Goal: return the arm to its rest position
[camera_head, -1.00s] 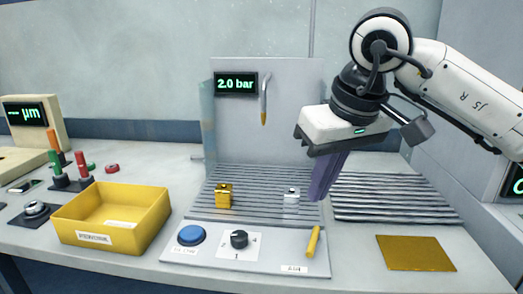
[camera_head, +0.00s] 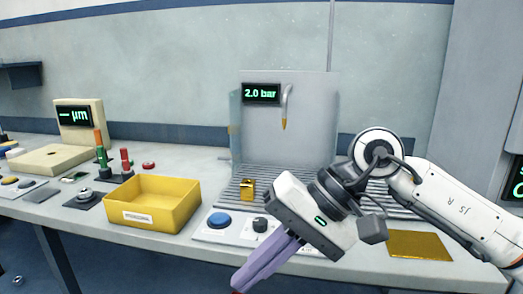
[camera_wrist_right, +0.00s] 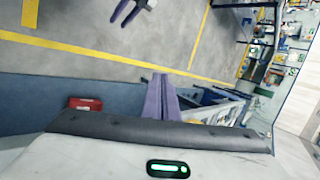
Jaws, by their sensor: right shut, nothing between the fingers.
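My right gripper (camera_head: 236,288) hangs in front of the bench's front edge in the head view, its purple fingers together and pointing down and left. The fingers hold nothing. In the right wrist view the same closed fingers (camera_wrist_right: 161,76) point out over the floor. My right arm (camera_head: 450,200) comes in from the right, with the wrist low over the front of the bench.
On the bench stand a yellow bin (camera_head: 160,222), a small golden block (camera_head: 248,190) on the ribbed plate, a blue button (camera_head: 219,220), a black knob (camera_head: 260,224) and a 2.0 bar display (camera_head: 261,93). A golden plate (camera_head: 419,245) lies at the right. Floor before the bench looks clear.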

